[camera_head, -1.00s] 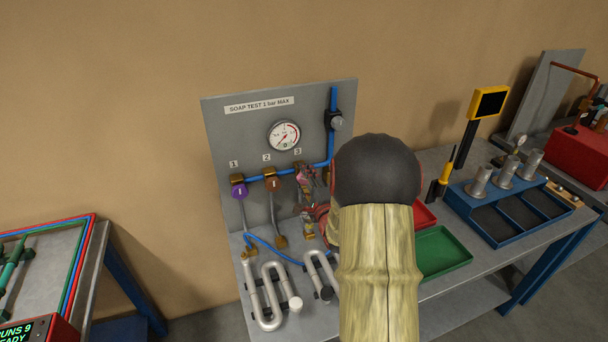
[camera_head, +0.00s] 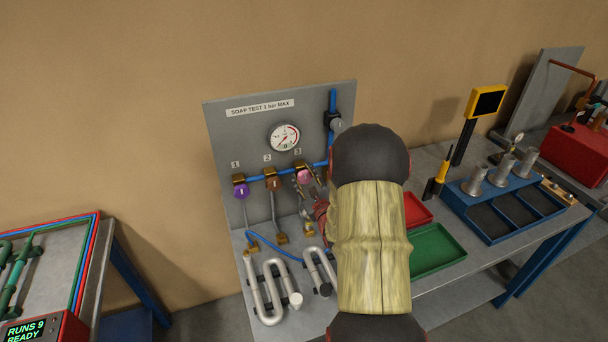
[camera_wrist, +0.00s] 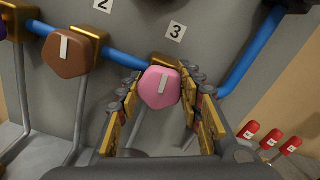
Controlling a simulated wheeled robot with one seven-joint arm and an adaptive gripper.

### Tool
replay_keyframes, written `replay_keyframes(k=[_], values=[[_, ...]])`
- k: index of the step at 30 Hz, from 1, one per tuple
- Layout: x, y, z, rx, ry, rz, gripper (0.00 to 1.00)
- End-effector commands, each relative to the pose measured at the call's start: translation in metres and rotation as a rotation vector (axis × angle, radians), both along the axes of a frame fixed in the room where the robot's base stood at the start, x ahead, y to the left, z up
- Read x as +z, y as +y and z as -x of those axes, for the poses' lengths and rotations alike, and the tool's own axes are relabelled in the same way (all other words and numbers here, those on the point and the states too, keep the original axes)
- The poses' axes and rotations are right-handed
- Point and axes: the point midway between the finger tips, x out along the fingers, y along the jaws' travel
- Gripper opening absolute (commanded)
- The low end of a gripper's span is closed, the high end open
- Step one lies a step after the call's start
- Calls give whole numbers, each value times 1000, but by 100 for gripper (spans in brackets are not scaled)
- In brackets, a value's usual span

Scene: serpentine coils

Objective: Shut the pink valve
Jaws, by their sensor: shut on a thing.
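The pink valve (camera_wrist: 160,87) is a faceted knob with a white bar mark, under label 3 on the grey panel. The bar stands nearly upright with a slight tilt in the wrist view. The pink valve also shows in the head view (camera_head: 304,176). My gripper (camera_wrist: 163,84) has one finger on each side of the knob and is shut on it. In the head view my gripper (camera_head: 313,190) reaches the knob from the lower right, partly hidden by my arm.
A brown valve (camera_wrist: 70,54) under label 2 is close on the left, and a purple valve (camera_head: 241,191) is farther left. A blue pipe (camera_wrist: 240,68) runs behind. Bent metal coils (camera_head: 270,292) stand below. A pressure gauge (camera_head: 284,137) is above.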

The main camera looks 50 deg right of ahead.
Motion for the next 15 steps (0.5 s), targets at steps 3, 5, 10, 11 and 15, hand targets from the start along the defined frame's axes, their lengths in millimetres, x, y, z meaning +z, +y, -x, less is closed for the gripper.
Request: replay_keyframes(k=[3,5,10,11,15], values=[[-3,0,1,-1,-22,-52,11],[-3,0,1,-1,-31,-72,11],[-3,0,1,-1,-51,-107,11],[-3,1,1,-1,-53,-111,11],[-4,1,1,-1,-58,-120,11]])
